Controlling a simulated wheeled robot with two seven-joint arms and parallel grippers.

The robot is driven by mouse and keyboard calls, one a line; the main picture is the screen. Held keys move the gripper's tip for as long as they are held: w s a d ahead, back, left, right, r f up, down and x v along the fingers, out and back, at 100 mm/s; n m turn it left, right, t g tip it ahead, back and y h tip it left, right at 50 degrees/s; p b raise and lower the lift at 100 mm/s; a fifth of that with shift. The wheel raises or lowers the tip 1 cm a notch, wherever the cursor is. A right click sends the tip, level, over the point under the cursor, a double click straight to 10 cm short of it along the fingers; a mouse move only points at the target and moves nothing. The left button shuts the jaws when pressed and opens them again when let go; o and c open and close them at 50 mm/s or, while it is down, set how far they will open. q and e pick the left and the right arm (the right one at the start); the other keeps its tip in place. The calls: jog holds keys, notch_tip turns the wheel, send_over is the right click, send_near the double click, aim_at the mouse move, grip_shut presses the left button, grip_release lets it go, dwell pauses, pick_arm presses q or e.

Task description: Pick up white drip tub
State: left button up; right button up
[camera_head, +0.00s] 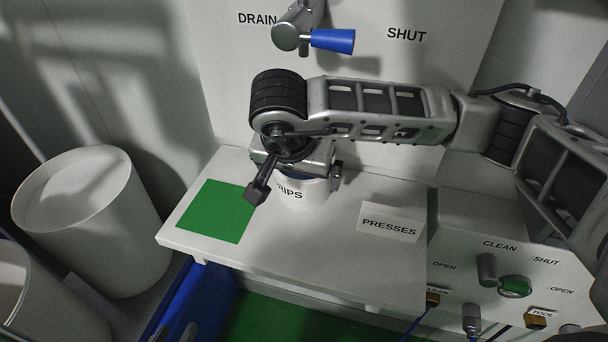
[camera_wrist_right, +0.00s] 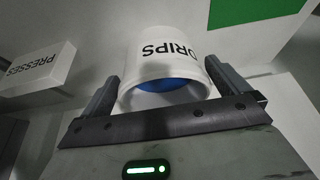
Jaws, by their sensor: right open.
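The white drip tub (camera_head: 298,194), lettered DRIPS, stands on the white shelf (camera_head: 330,245) beneath my right arm in the head view. My right gripper (camera_head: 297,190) is over it, and the arm hides most of the tub. In the right wrist view the tub (camera_wrist_right: 160,62) lies between the two open fingers of my right gripper (camera_wrist_right: 168,92), with some blue showing inside its rim. One finger is on either side of the tub; I cannot tell whether they touch it. My left gripper is not in view.
A green square (camera_head: 216,211) lies on the shelf left of the tub. A white PRESSES block (camera_head: 389,222) is to the right. A blue-handled valve (camera_head: 332,40) is above. A large white drum (camera_head: 88,215) stands at left. A valve panel (camera_head: 500,270) is at lower right.

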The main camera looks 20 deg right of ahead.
aim_at(307, 178)
jog(key=w+d+f, duration=0.1)
jog(key=w+f, duration=0.1)
jog(key=shift+w+d+p, duration=0.3)
jog(key=shift+d, duration=0.1)
jog(key=shift+w+d+f, duration=0.1)
jog(key=shift+w+f, duration=0.05)
jog(key=shift+f, duration=0.25)
jog(key=c, duration=0.9)
jog(key=shift+r, duration=0.15)
